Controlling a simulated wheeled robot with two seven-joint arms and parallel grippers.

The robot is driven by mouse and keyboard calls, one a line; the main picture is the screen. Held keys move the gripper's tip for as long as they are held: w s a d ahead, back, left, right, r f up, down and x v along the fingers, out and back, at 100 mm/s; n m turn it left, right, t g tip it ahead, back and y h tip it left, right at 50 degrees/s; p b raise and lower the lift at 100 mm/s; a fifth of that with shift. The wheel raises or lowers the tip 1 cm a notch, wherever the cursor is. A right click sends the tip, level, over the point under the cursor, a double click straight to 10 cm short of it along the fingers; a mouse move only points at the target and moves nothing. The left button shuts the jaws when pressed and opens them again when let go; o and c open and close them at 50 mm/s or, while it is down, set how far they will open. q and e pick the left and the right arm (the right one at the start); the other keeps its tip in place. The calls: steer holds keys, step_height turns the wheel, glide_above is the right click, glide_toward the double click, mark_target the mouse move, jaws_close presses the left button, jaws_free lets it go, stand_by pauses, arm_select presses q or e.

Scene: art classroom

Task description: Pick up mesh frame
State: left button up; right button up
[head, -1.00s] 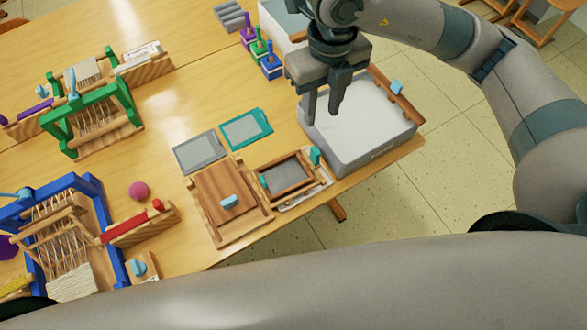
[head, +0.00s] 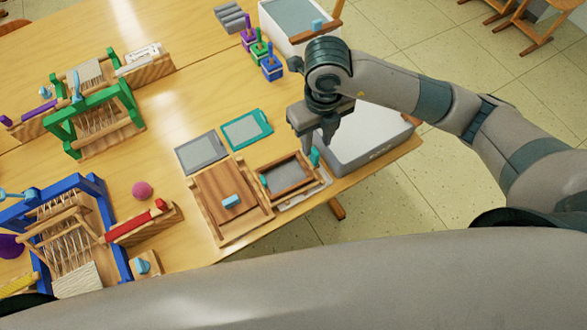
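A wood-rimmed mesh frame (head: 288,174) with grey mesh lies near the table's front edge, with small teal handles on its left and right sides. My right gripper (head: 317,146) is above its right side, close to the right teal handle (head: 315,158). Its two fingers point down and are apart, with nothing seen between them. I cannot tell whether a finger touches the handle. Two flat mesh panels, one grey-rimmed (head: 201,153) and one teal-rimmed (head: 247,129), lie just behind. My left gripper is not in view.
A wooden board with a blue handle (head: 231,201) lies left of the frame. A large grey-white tub (head: 365,135) stands right of it, partly behind my gripper. Blue (head: 98,190) and green (head: 125,95) looms stand at left. Bare tabletop (head: 185,90) lies behind.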

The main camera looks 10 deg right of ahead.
mark_target(315, 151)
stand_by(0.3)
steer(key=shift+f+p, duration=0.35)
steer(key=shift+f, duration=0.1)
step_height(315, 151, down, 3)
steer(key=shift+f+p, duration=0.1)
steer(key=shift+p, duration=0.6)
steer(key=shift+f, duration=0.65)
steer(key=shift+w, duration=0.1)
jaws_close()
